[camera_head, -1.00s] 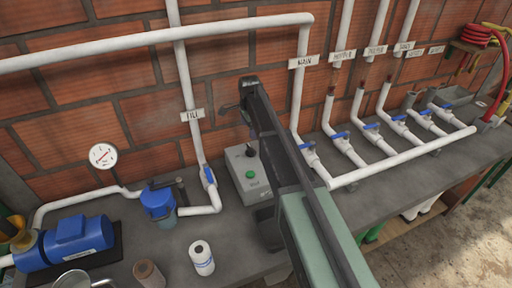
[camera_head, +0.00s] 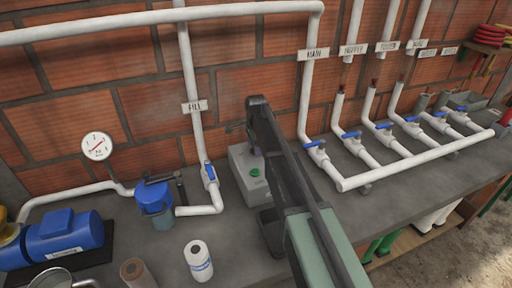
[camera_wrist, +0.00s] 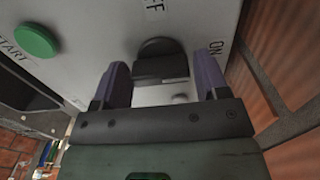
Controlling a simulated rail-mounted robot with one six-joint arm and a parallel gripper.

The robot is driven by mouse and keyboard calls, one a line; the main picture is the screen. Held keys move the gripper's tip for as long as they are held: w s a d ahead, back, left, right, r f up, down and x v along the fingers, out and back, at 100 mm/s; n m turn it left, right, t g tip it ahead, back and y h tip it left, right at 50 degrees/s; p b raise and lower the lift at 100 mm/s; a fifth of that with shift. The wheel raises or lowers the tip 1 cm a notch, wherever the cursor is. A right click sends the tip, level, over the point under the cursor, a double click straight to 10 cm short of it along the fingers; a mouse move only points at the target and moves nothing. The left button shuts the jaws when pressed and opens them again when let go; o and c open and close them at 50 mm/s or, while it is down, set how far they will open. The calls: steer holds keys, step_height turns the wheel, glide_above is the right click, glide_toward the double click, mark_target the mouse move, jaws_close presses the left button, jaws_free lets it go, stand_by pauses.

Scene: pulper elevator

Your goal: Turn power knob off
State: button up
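A grey control box (camera_head: 245,183) stands on the counter against the brick wall. The wrist view shows its face close up, with a black power knob (camera_wrist: 160,62), "OFF" printed above it in the picture and "ON" to its right. A green START button (camera_wrist: 36,40) is at the upper left; it also shows in the head view (camera_head: 255,172). My gripper (camera_wrist: 160,80) is open, with its two purple-grey fingers on either side of the knob and narrow gaps visible. Contact cannot be told. In the head view my arm hides part of the box.
A white FILL pipe (camera_head: 190,60) with a blue valve handle (camera_head: 210,172) runs left of the box. The MAIN pipe (camera_head: 306,90) and several blue-handled valves are to the right.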

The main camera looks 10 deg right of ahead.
steer(key=c, duration=0.6)
steer(key=shift+n, duration=0.3)
steer(key=n, duration=1.3)
steer(key=shift+n, duration=2.2)
